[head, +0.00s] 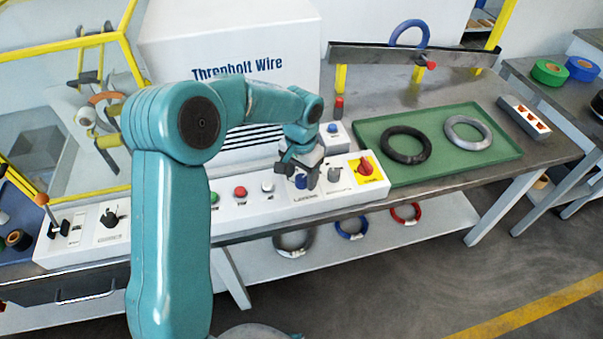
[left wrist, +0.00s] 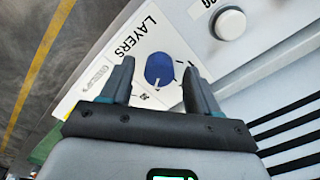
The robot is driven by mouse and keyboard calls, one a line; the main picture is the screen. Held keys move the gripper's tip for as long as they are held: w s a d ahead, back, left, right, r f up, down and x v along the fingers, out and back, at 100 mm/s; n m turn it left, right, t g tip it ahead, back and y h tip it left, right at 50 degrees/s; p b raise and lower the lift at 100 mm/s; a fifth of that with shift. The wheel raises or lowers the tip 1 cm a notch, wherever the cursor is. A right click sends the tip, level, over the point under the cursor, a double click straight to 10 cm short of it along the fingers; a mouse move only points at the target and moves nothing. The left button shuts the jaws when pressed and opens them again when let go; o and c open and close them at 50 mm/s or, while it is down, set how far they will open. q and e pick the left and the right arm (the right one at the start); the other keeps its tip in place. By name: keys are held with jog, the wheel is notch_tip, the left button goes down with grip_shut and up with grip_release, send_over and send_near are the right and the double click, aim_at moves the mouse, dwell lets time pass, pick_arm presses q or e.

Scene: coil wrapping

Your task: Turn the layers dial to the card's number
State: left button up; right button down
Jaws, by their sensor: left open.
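The layers dial (left wrist: 160,69) is a round blue knob with a pale pointer line, under the printed word LAYERS in the left wrist view. In the head view a little of the blue knob (head: 300,181) shows at my gripper. My left gripper (left wrist: 159,66) is open, with one dark finger on each side of the knob. Whether the fingers touch it I cannot tell. In the head view the left gripper (head: 299,178) is over the white control panel (head: 240,208). Dial numbers are not readable. I cannot make out a card with a number.
Green, red (head: 240,192) and white (head: 268,187) buttons sit left of the dial. A green tray (head: 455,171) holds two coils. A large white box (head: 240,40) stands behind.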

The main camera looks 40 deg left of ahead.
pick_arm(q)
jog(key=shift+w+f, duration=0.15)
jog(key=shift+f, duration=0.05)
jog(key=shift+r, duration=0.1)
jog(key=shift+c, duration=1.2)
jog(key=c, duration=0.8)
